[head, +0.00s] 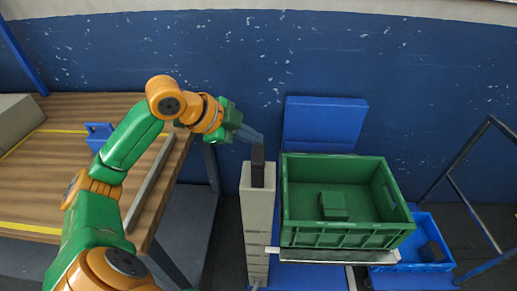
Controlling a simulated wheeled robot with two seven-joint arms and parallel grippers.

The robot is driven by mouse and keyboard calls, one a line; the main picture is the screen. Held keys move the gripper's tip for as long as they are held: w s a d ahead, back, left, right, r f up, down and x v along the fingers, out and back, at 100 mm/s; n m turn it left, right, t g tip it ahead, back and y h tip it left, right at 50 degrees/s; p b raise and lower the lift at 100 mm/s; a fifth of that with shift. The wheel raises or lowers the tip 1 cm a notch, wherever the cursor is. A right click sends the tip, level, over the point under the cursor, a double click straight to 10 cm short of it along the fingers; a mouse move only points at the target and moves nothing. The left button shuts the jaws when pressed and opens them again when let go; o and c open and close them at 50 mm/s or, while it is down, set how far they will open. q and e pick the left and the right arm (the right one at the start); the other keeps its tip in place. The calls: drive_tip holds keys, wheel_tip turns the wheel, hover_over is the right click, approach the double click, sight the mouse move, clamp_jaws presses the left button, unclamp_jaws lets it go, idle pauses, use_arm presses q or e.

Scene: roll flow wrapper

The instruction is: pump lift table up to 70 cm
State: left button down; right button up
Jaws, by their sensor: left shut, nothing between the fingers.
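The lift table seems to be the unit at centre right. A grey plate edge (340,256) shows under a green crate (345,240), with a blue base (308,278) below. A beige upright post (257,225) with dark cross lines stands at the crate's left, with a black block (257,166) at its top. My left gripper (257,139) is shut and empty, its fingertips just above the black block. I cannot tell whether they touch it. No height reading is legible. My right gripper is not in view.
The green crate holds a small green box (332,206). A blue bin (428,262) with a dark item stands low at right, near a dark metal frame (468,200). A blue panel (324,123) rises behind the crate. A wooden table (90,110) fills the left.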

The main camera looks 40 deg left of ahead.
sight(253, 155)
use_arm(q)
drive_tip(key=shift+f, duration=0.1)
idle(0.8)
drive_tip(key=shift+f+b, duration=0.3)
drive_tip(key=shift+f+b, duration=2)
drive_tip(key=shift+f, duration=0.35)
idle(1.8)
drive_tip(key=shift+r+p, duration=2.75)
drive_tip(key=shift+p, duration=0.05)
drive_tip(key=shift+r, duration=0.1)
wheel_tip(253, 155, up, 5)
drive_tip(key=p, duration=0.5)
